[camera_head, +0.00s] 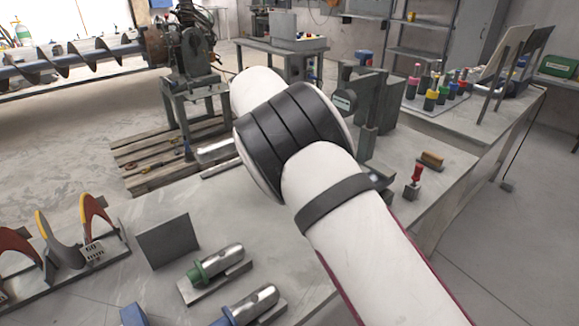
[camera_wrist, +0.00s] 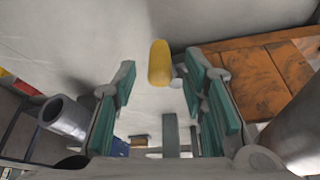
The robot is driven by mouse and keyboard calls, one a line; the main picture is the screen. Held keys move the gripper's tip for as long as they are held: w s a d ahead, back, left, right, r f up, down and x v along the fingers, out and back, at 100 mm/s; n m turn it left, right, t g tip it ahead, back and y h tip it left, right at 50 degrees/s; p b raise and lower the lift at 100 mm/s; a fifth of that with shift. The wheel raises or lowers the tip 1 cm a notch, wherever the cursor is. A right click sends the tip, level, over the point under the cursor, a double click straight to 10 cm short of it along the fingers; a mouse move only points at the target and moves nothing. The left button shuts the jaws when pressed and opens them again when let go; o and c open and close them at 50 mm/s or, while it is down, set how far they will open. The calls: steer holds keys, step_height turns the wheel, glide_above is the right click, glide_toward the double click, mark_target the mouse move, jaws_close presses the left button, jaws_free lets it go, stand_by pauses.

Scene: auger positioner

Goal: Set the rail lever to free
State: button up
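In the wrist view, my gripper (camera_wrist: 161,66) is open, with its two teal-padded fingers apart. A rounded yellow handle (camera_wrist: 159,62) shows between the fingertips, with a small pale round piece beside its lower right. It looks like a lever's grip, but I cannot tell for sure that it is the rail lever, which position it is in, or whether a finger touches it. I see no grip closed on it. In the head view my own arm hides the gripper and the area around it, and I cannot make out the rail lever there.
In the wrist view, a grey tube (camera_wrist: 66,117) lies left and an orange-brown surface (camera_wrist: 265,75) right. A red-handled piece (camera_head: 416,175) is right of my arm.

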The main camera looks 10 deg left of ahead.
steer(key=v, duration=0.9)
steer(key=shift+r, duration=0.35)
steer(key=shift+s+a, duration=0.1)
steer(key=shift+c, duration=0.6)
